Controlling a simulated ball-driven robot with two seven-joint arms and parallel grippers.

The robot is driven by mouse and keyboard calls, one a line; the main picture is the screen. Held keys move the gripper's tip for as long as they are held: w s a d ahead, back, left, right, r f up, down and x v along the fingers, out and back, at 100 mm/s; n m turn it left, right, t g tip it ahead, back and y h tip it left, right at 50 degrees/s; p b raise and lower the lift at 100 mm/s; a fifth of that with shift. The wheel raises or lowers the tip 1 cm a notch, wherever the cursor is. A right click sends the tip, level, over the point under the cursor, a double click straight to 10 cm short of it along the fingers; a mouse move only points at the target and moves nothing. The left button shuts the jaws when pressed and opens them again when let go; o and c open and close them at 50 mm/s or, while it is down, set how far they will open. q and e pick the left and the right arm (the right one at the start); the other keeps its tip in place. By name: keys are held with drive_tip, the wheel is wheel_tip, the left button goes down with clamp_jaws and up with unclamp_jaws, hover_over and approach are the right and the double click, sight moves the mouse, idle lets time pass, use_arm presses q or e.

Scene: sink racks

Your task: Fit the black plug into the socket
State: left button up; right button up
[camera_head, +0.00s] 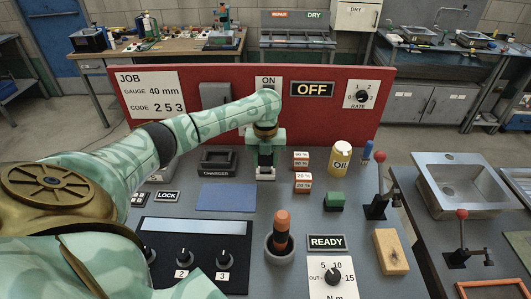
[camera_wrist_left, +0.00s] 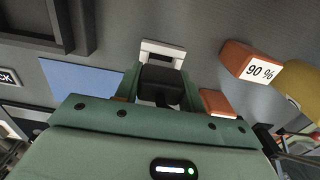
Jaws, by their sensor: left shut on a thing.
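My left gripper (camera_head: 266,168) is lowered over the grey bench behind the blue mat, with its fingers pointing down. In the left wrist view the black plug (camera_wrist_left: 160,84) sits between the two green fingers, and the gripper is shut on it. A white piece that looks like the socket (camera_wrist_left: 163,48) shows just beyond the plug; in the head view a little white (camera_head: 265,178) shows at the fingertips. My right gripper is not in view.
A black charger tray (camera_head: 218,160) stands left of the gripper. The blue mat (camera_head: 226,198) is bare. A red panel (camera_head: 225,122) rises behind.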

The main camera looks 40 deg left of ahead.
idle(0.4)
use_arm(q)
drive_tip(key=shift+p, duration=0.45)
drive_tip(key=shift+f+b, duration=0.55)
drive_tip(key=shift+f, duration=0.4)
drive_tip(key=o, duration=1.1)
drive_tip(key=shift+c, duration=0.2)
wheel_tip(320, 180, up, 16)
drive_tip(key=p, duration=0.5)
